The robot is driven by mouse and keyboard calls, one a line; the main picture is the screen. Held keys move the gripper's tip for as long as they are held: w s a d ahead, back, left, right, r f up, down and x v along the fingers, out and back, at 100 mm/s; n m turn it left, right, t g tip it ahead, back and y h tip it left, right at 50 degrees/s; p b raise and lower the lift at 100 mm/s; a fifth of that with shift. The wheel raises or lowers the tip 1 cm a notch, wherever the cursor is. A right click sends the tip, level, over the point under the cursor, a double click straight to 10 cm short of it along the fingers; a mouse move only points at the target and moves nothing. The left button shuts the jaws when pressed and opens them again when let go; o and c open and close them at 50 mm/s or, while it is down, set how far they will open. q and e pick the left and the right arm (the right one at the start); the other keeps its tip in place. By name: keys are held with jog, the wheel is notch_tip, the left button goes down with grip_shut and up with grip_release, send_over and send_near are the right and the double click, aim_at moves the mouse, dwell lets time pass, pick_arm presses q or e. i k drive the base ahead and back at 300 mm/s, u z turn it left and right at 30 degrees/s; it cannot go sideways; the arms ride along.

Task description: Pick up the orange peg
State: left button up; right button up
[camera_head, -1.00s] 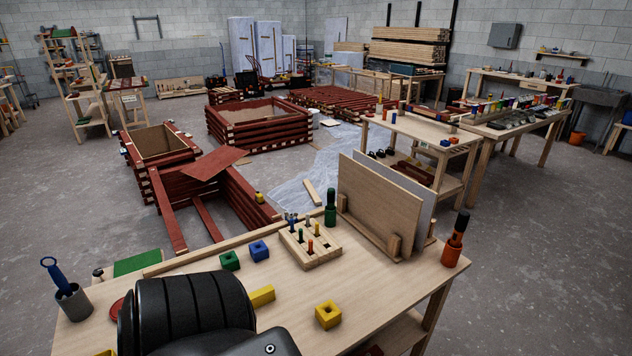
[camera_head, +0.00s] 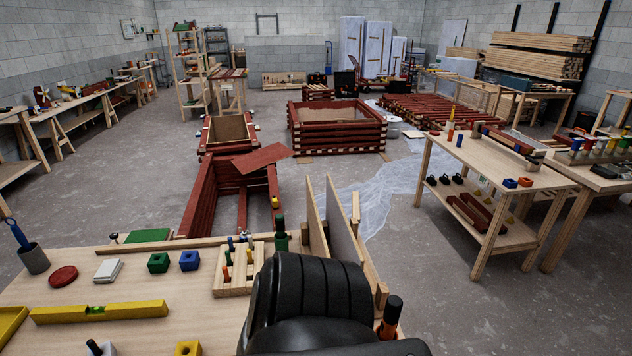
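A small orange peg (camera_head: 228,258) stands upright in a pale wooden peg block (camera_head: 232,290) on the near workbench (camera_head: 215,318). Other small coloured pegs stand in the same block, among them a blue one (camera_head: 231,243); they are too small to make out well. A black rounded part of my own arm covers the bench just right of the block and may hide some of it. Neither of my grippers shows in the view.
An orange holder with a black-topped tool (camera_head: 388,318) is partly hidden at right.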

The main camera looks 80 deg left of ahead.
aim_at(224, 267)
jog(key=i, duration=1)
jog(key=u, duration=3.25)
jog(key=i, duration=0.5)
jog(key=u, duration=0.1)
